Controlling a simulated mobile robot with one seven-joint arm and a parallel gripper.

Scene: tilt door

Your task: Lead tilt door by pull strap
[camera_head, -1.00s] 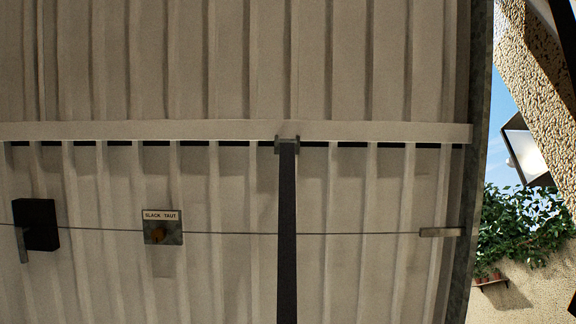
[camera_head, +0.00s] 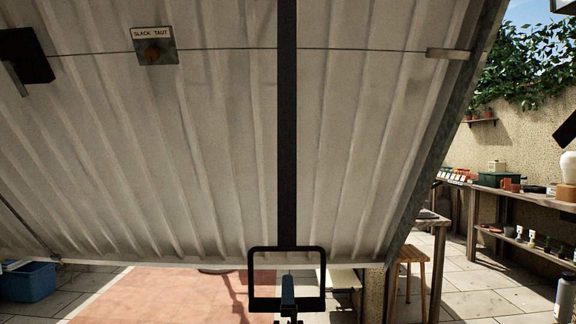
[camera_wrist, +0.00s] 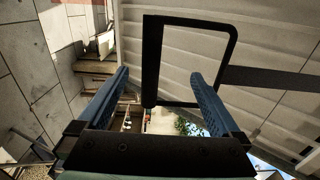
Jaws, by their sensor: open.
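The tilt door (camera_head: 210,150) is a pale ribbed panel that slants overhead, its lower edge above the floor. A black pull strap (camera_head: 288,160) hangs down its middle and ends in a black rectangular loop handle (camera_head: 252,282). My gripper (camera_head: 288,283) is in front of the loop, within its outline in the head view. In the wrist view, the blue fingers of my gripper (camera_wrist: 160,73) are apart, with one side bar of the handle (camera_wrist: 152,60) showing between them. I cannot tell whether they touch it.
The door carries a thin cable, a slack/taut plate (camera_head: 155,46) and a black box (camera_head: 24,56). A wooden stool (camera_head: 412,262) and a bench with pots (camera_head: 500,190) stand at right. A blue crate (camera_head: 28,282) is at left. Reddish floor (camera_head: 165,295) lies open beneath the door.

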